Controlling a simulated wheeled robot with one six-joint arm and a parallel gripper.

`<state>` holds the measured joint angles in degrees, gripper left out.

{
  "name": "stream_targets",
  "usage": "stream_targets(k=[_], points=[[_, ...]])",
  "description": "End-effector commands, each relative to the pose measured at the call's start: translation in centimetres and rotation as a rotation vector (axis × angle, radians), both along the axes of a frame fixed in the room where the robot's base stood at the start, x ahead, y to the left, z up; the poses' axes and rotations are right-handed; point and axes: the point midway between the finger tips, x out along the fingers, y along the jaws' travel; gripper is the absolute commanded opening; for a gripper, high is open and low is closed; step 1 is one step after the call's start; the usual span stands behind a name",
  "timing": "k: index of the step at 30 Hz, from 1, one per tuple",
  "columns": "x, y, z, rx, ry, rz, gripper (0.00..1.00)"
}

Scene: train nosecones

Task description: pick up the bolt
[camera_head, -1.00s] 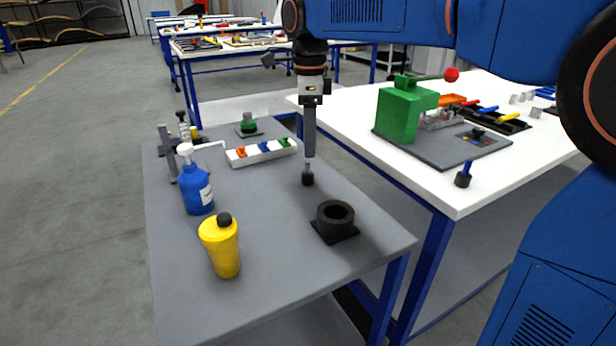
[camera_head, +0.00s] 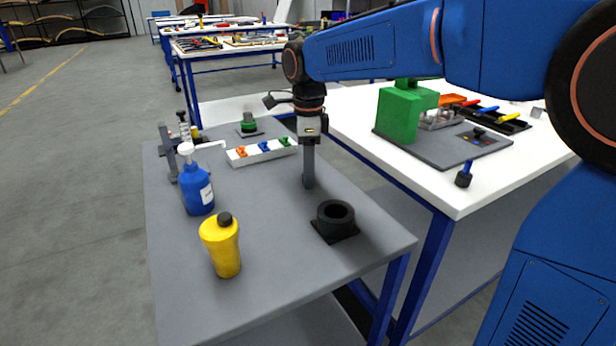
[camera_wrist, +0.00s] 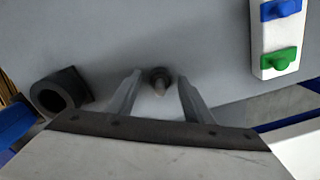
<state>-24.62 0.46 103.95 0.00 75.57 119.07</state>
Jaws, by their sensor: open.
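The bolt (camera_wrist: 159,80) stands on the grey table, seen from above in the wrist view between my fingers. Its tip points up towards the camera and its base is dark. My gripper (camera_wrist: 157,82) is open, with one finger on each side of the bolt and a gap to each. In the head view my gripper (camera_head: 308,185) reaches down to the table, and the bolt is hidden behind the fingers there.
A black ring holder (camera_head: 335,220) stands just in front of my gripper. A white tray with coloured clips (camera_head: 262,153) lies behind it. A yellow bottle (camera_head: 222,245) and a blue pump bottle (camera_head: 197,190) stand to the left. The white table (camera_head: 450,195) is at the right.

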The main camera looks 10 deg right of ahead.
Motion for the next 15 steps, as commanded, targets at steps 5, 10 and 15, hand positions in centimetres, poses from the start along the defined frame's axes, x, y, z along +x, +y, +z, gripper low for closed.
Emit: stream_targets(k=[5, 10, 15], points=[[0.0, 0.0, 0.02, 0.0, 0.0, 0.0, 0.25], [0.0, 0.0, 0.04, 0.0, 0.0, 0.0, 0.02], [0.0, 0.0, 0.06, 0.0, 0.0, 0.0, 0.02]])
